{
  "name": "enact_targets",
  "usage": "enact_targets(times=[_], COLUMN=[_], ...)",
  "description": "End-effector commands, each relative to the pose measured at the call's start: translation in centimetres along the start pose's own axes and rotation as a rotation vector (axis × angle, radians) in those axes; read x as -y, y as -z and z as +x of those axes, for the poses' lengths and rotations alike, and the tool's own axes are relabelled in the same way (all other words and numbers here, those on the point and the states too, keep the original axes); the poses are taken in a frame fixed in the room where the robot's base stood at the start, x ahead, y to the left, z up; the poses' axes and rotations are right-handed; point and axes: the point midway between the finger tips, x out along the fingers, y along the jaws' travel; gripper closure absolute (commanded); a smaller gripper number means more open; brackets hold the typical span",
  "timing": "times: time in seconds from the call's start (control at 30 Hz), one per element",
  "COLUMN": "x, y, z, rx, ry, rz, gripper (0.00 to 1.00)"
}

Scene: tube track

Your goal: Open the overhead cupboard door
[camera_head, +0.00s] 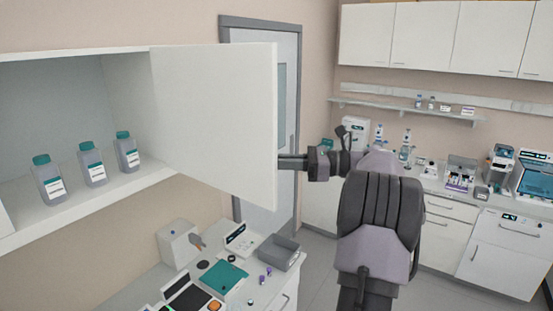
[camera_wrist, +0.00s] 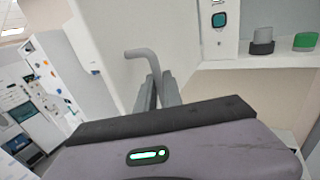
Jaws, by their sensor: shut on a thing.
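The overhead cupboard door (camera_head: 220,115) stands wide open, swung out from the cupboard (camera_head: 85,205), whose inside shows. In the wrist view the door (camera_wrist: 110,45) is a white panel with a grey bent bar handle (camera_wrist: 143,53). My gripper (camera_head: 286,162) is at the door's free edge, low down. In the wrist view my gripper's fingers (camera_wrist: 158,92) are shut on the handle. The handle is hidden behind the door in the head view.
Several grey bottles with teal caps, one of them nearest the door (camera_head: 127,153), stand on the cupboard shelf. A grey-framed door (camera_head: 290,120) is behind; open floor lies at right.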

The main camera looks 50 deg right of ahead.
Motion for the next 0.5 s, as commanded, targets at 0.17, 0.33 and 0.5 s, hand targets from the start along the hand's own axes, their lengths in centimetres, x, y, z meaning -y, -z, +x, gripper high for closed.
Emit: enact_targets(times=[0.17, 0.33, 0.5], x=[0.15, 0.14, 0.14], y=[-0.03, -0.04, -0.05], z=[0.08, 0.09, 0.09], rx=[0.001, 0.001, 0.001], ry=[-0.007, -0.007, -0.007], rz=[-0.001, -0.001, -0.001], gripper=[1.00, 1.00, 0.76])
